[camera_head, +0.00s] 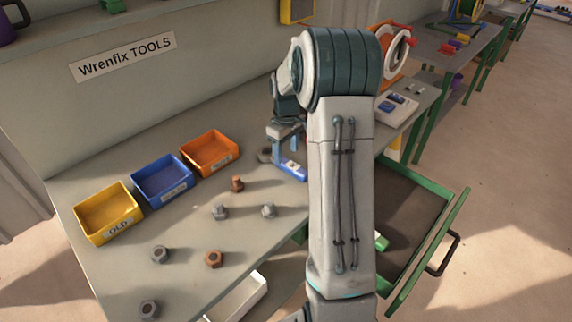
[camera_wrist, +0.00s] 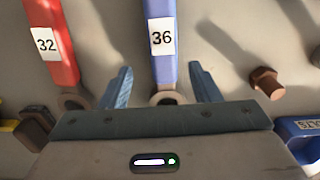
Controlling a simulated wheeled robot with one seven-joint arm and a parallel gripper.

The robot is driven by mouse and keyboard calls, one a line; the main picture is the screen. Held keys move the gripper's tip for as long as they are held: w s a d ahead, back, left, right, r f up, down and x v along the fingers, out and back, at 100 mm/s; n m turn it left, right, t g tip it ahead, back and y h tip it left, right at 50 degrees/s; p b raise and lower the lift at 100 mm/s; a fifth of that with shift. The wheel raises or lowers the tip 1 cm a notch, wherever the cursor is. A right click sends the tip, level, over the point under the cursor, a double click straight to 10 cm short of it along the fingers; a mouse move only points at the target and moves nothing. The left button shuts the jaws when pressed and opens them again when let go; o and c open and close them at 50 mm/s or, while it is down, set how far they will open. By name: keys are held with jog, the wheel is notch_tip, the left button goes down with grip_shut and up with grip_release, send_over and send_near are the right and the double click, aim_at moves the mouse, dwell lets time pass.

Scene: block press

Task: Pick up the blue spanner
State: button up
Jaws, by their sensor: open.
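The blue spanner (camera_wrist: 163,62) bears a white "36" label and lies on the bench, its ring end nearest my palm in the wrist view. In the head view, its blue handle (camera_head: 293,170) shows just left of my arm. My gripper (camera_wrist: 159,68) is open, with one finger on each side of the spanner near the ring end and gaps on both sides. I cannot tell how far the fingertips are above the bench. In the head view, my gripper (camera_head: 284,134) is over the bench, partly hidden by my arm.
A red spanner (camera_wrist: 53,45) labelled "32" lies left of the blue one. A rusty bolt (camera_wrist: 266,83) stands to the right. Yellow (camera_head: 107,212), blue (camera_head: 162,181) and orange (camera_head: 209,153) bins line the bench's back. A green drawer (camera_head: 428,252) is open at right.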

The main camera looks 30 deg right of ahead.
aim_at(286, 161)
jog(key=f, duration=0.4)
jog(key=shift+s+a, duration=0.15)
jog(key=shift+s, duration=0.1)
grip_shut()
jog(key=shift+r, duration=0.15)
